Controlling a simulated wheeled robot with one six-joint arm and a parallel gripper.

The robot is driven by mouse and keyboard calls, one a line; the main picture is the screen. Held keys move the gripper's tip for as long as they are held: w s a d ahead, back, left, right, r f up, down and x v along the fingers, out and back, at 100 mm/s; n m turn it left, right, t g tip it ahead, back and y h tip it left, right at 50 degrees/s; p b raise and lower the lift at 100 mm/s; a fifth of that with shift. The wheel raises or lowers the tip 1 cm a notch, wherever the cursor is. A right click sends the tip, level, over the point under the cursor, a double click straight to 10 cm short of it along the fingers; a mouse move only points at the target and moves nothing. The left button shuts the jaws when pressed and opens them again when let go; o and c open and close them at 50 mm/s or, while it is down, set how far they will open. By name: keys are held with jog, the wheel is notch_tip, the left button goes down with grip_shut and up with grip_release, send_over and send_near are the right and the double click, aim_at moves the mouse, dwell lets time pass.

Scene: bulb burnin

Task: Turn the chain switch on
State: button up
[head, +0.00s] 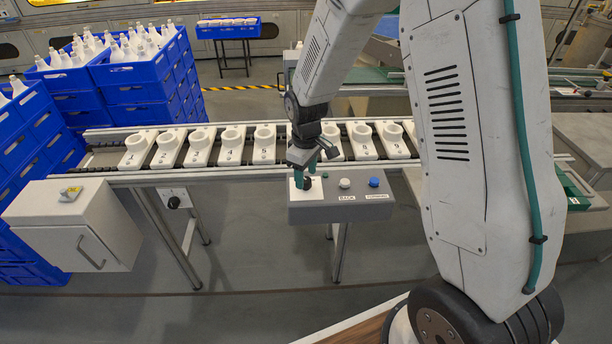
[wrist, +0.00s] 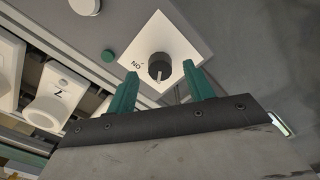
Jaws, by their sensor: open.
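A black rotary knob (wrist: 160,67) sits on a white square plate (wrist: 183,47) on a grey control box (head: 345,208). In the wrist view a label beside the knob reads "ON" upside down. The knob's pale pointer mark faces toward my gripper's palm, away from that label. My gripper (wrist: 160,72) is open, with one green finger on either side of the knob; I cannot tell whether they touch it. In the head view my gripper (head: 305,178) reaches down over the plate (head: 298,195) and partly hides the knob.
A white button (head: 344,183) and a blue button (head: 374,182) share the box. Behind it runs a conveyor with numbered white sockets (head: 231,146). Another black knob (head: 174,203) is under the conveyor. A grey cabinet (head: 75,225) and blue crates (head: 140,75) stand left.

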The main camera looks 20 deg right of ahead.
jog(key=shift+f, duration=0.65)
jog(key=c, duration=1)
jog(key=shift+o, duration=0.2)
jog(key=shift+m, duration=0.3)
jog(key=m, duration=1.3)
jog(key=shift+m, duration=0.3)
